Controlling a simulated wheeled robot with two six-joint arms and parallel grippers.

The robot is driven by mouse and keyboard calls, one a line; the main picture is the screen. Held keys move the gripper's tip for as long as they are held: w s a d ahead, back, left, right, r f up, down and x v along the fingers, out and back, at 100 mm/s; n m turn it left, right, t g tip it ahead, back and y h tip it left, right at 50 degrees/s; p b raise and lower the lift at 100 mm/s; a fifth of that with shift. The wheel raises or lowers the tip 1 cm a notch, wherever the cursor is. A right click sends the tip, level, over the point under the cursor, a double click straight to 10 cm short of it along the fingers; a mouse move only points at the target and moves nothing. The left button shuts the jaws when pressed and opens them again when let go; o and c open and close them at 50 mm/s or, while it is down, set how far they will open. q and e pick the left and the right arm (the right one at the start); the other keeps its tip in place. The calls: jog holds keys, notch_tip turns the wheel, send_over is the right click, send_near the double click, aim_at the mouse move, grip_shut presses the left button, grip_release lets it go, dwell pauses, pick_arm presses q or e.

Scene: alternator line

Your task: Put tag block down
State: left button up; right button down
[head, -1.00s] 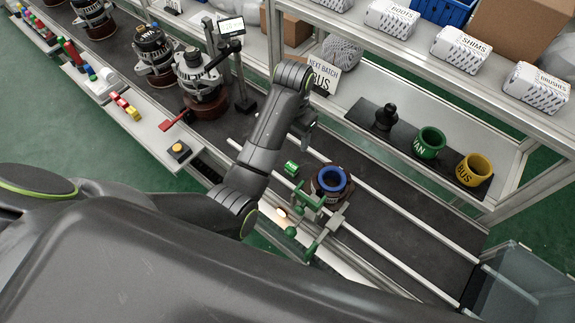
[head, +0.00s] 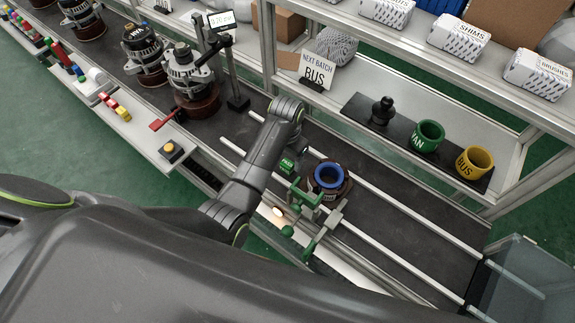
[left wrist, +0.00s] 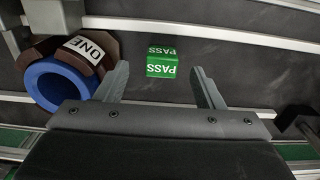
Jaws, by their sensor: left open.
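The tag block is a small green block marked PASS (head: 287,164). It sits on the dark belt just left of the blue-ringed part, and also shows in the left wrist view (left wrist: 162,66). My left gripper (head: 298,152) is open above it. In the left wrist view its two fingers stand apart on either side of the block, with dark gaps between them and it. My right gripper is not in view.
A brown part with a blue ring (head: 328,176) and a ONE label (left wrist: 82,47) stands close by the left finger. A green clamp (head: 303,195) is in front of it. Metal rails (head: 385,205) line the belt. A shelf above holds green (head: 428,137) and yellow cups (head: 474,162).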

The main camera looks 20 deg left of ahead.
aim_at(285, 165)
pick_arm(q)
jog(key=shift+s+a+f+p, duration=0.1)
jog(key=shift+f+p, duration=0.1)
jog(key=shift+f, duration=0.95)
jog(key=shift+a+f+p, duration=0.1)
jog(key=shift+f+p, duration=0.05)
jog(key=shift+f, duration=0.95)
jog(key=shift+r, duration=0.1)
jog(key=c, duration=1.1)
